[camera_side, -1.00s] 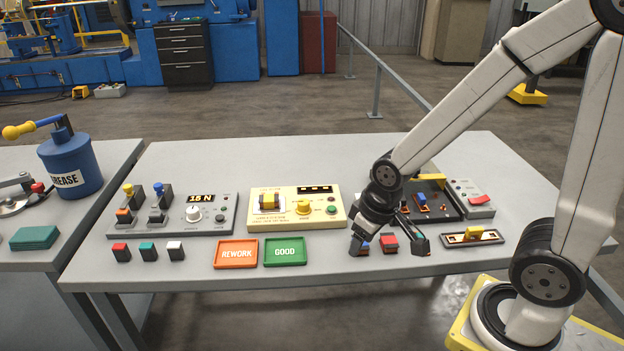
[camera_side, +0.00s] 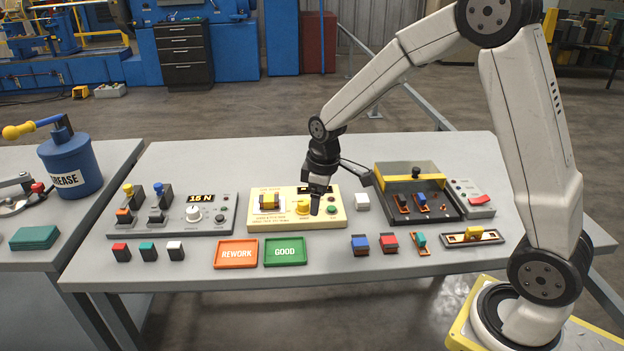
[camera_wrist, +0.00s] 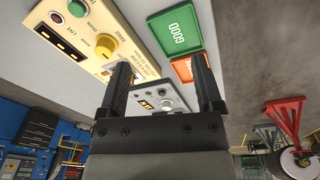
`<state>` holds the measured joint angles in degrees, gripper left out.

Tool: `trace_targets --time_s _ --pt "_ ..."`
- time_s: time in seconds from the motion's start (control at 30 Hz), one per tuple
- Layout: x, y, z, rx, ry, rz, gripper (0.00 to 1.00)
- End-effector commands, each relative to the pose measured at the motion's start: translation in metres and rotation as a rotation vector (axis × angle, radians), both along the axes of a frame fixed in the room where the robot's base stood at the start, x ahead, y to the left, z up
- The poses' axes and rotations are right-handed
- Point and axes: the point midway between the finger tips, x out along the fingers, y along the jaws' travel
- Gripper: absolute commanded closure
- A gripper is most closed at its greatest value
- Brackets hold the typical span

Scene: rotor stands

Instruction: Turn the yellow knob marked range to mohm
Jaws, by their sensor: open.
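The yellow range knob (camera_side: 303,207) sits on the cream panel (camera_side: 262,225), just right of a larger yellow part in a socket. My gripper (camera_side: 320,205) hangs over the right part of that panel, in front of the display and close to the knob's right side. I cannot tell from the side view whether it touches the panel. In the wrist view the knob (camera_wrist: 104,47) shows up and left of my gripper (camera_wrist: 165,85), whose two fingers are spread with nothing between them. The knob's scale marks are too small to read.
A green GOOD tray (camera_side: 284,251) and an orange REWORK tray (camera_side: 236,254) lie in front of the panel. A grey panel with levers (camera_side: 215,226) stands to the left. Blue (camera_side: 360,245) and red (camera_side: 389,243) blocks lie at the right.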

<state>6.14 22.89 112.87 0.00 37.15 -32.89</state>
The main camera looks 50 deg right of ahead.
Motion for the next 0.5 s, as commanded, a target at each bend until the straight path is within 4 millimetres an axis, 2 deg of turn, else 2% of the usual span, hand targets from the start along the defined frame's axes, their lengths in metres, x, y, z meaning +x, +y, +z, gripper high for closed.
trace_targets --time_s 0.03,0.2,0.5 --pt "0.012 -0.006 -0.002 -0.004 0.009 0.034 0.16" --pt "0.046 -0.025 -0.009 -0.016 0.042 0.167 0.16" --pt "0.095 -0.061 -0.024 -0.023 0.096 0.397 0.16"
